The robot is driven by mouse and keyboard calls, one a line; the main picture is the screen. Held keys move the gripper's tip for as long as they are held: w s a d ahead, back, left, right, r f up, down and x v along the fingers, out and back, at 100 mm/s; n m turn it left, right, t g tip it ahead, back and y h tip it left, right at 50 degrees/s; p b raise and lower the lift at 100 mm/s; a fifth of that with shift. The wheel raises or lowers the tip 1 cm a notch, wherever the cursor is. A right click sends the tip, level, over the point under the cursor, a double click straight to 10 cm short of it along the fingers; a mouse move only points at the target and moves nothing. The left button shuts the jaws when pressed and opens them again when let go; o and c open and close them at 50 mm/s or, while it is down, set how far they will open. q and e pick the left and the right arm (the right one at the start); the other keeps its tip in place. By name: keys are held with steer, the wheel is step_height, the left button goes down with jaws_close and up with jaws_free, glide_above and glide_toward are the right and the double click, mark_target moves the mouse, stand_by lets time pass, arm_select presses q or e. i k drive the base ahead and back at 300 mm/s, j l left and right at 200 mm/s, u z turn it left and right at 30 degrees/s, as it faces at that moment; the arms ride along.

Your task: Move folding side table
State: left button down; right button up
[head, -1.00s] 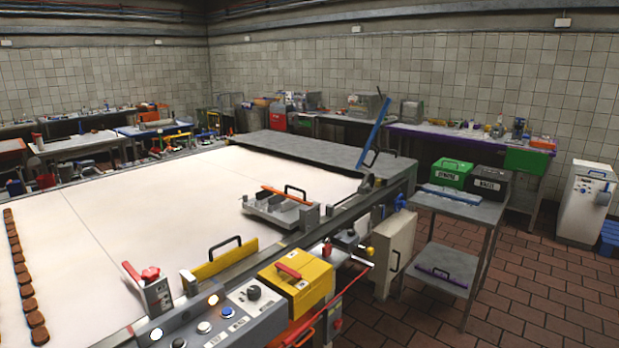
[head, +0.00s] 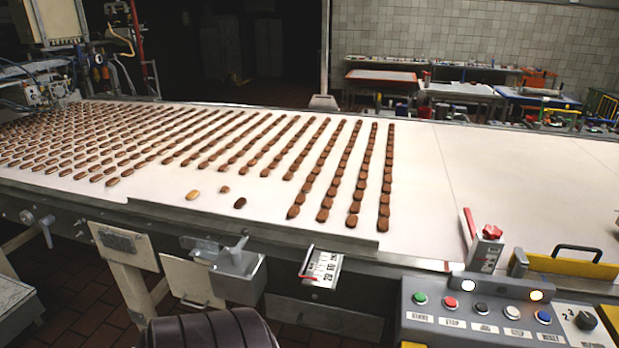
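No thing that I can surely identify as the folding side table shows in the head view. A cream folded panel (head: 125,258) with a label hangs under the front edge of the conveyor at the left, and I cannot tell whether it belongs to such a table. Neither of my grippers is in view.
A wide white conveyor (head: 420,190) carries rows of brown biscuits (head: 357,190). A control panel (head: 480,312) with several buttons stands at the lower right. A metal box (head: 238,272) juts from the conveyor's front. Dark tiled floor (head: 85,310) shows at the lower left.

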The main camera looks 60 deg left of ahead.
mark_target(187, 280)
steer(key=u, duration=2.95)
